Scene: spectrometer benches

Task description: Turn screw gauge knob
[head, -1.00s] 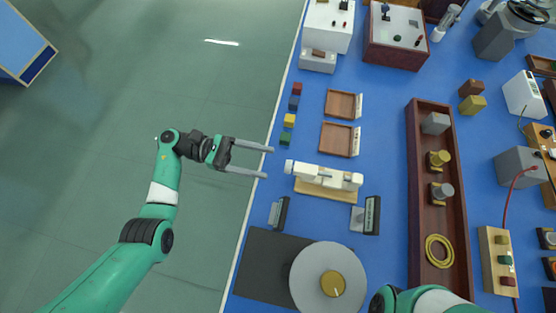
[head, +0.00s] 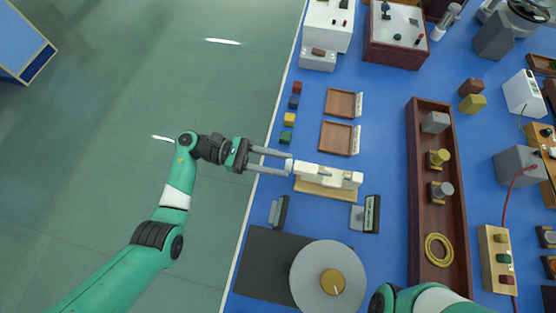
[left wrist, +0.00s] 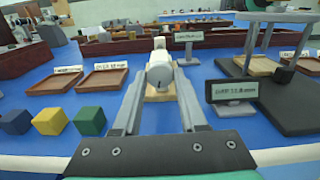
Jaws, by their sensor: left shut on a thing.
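The white screw gauge (head: 330,174) lies on a pale wooden base (head: 325,191) near the left edge of the blue bench. Its knob (head: 290,166) is at the left end. It also shows in the left wrist view, where the round knob end (left wrist: 160,72) faces the camera. My left gripper (head: 288,161) is shut on the knob, one finger on each side; the fingers (left wrist: 160,92) also show in the left wrist view. Part of my right arm shows at the bottom of the head view, but its gripper is out of view.
Small coloured cubes (head: 289,119) and two wooden trays (head: 337,138) lie behind the gauge. Small displays (head: 371,214) (head: 279,212) stand in front of it. A long brown tray (head: 416,185) lies to the right.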

